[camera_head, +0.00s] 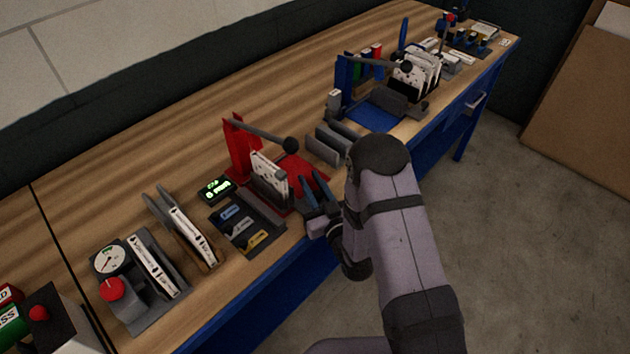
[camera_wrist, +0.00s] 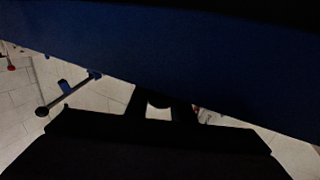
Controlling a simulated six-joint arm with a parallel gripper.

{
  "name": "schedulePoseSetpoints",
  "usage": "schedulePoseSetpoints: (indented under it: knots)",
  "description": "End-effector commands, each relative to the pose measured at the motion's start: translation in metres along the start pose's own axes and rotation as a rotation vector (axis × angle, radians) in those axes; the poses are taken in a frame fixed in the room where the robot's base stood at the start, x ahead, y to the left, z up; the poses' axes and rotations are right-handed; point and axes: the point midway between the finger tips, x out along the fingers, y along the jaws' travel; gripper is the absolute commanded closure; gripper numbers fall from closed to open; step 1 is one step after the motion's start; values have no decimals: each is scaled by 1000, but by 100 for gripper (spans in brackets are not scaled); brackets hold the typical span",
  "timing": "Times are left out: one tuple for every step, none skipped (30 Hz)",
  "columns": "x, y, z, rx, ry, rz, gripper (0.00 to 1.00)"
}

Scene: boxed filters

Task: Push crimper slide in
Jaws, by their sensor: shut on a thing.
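The red crimper (camera_head: 240,150) stands on the bench with its dark lever (camera_head: 262,136) reaching right to a round black knob. Its grey crimper slide (camera_head: 274,192) holds an upright white piece (camera_head: 266,169) beside the red base. My gripper (camera_head: 312,190), with blue fingers, is at the front right end of the slide, near the bench edge. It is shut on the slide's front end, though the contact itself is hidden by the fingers. The wrist view is dark and shows no clear slide.
A dark tray with small coloured labels (camera_head: 262,237) lies just left of the crimper, with a small green-lit display (camera_head: 215,188) behind it. Grey blocks (camera_head: 322,150) and a blue press (camera_head: 344,80) stand to the right. Bare wood (camera_head: 130,130) lies behind.

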Motion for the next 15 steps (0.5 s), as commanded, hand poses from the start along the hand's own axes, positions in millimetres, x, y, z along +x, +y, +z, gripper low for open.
schedulePoseSetpoints:
  knots:
    - [-1,-5,1,2,-3,-11,100]
    - [-1,-5,1,2,-3,-11,100]
    - [-1,-5,1,2,-3,-12,100]
    - [-1,-5,1,3,-3,-12,100]
    - [-1,-5,1,3,-4,-13,100]
    - [-2,-5,1,3,-4,-14,100]
    - [-2,-6,1,3,-4,-14,100]
    - [-2,-6,1,3,-5,-15,74]
    - [-2,-6,1,3,-5,-15,65]
    - [-2,-6,1,3,-5,-14,60]
    - [-2,-5,1,3,-4,-14,60]
    - [-1,-5,1,3,-4,-13,60]
    - [-1,-5,1,3,-4,-12,60]
    - [-1,-5,1,3,-4,-12,60]
    - [-1,-4,1,2,-3,-11,60]
